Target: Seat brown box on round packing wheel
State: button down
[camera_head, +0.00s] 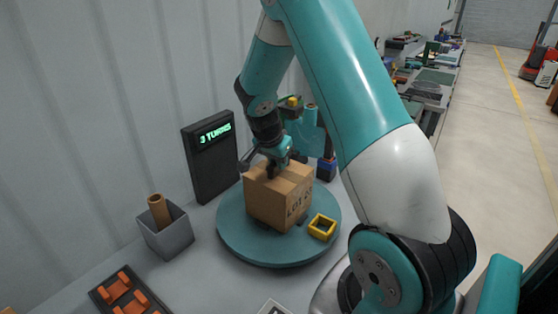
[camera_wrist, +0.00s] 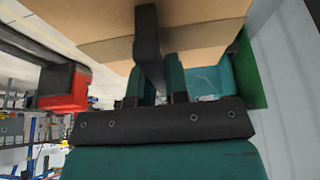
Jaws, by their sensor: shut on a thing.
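The brown box (camera_head: 280,196) is upright on or just above the round packing wheel (camera_head: 240,242), a teal disc on the bench. Dark supports show under the box's lower edge; whether the box rests on them I cannot tell. My gripper (camera_head: 274,168) is at the top of the box, shut on it from above. A yellow square frame (camera_head: 322,227) lies on the wheel, right of the box.
A dark display (camera_head: 209,156) reading "3 TURNS" stands behind the wheel at left. A grey bin (camera_head: 167,234) with a brown roll stands left of the wheel. A dark tray (camera_head: 128,295) with orange parts lies at front left. My arm crosses the right side.

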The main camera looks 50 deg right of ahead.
jog(key=c, duration=1.1)
grip_release()
jog(key=shift+o, duration=0.2)
jog(key=w+b+v, duration=0.1)
jog(key=b+v, duration=0.3)
jog(key=v, duration=1.3)
jog(key=s+a+f+n+t+y+b, duration=0.1)
jog(key=s+a+f+n+y, duration=0.1)
jog(key=s+a+n, duration=0.45)
jog(key=s+a+f+n+y, duration=0.1)
jog(key=s+a+n+y, duration=0.2)
jog(key=a+n, duration=0.6)
jog(key=s+a+f+n+g+y, duration=0.1)
jog(key=s+a+f+n+y, duration=0.1)
jog(key=s+a+n, duration=0.6)
jog(key=s+a+y+b, duration=0.1)
jog(key=s+a, duration=0.4)
jog(key=shift+s+g+y, duration=0.3)
jog(key=shift+s, duration=0.05)
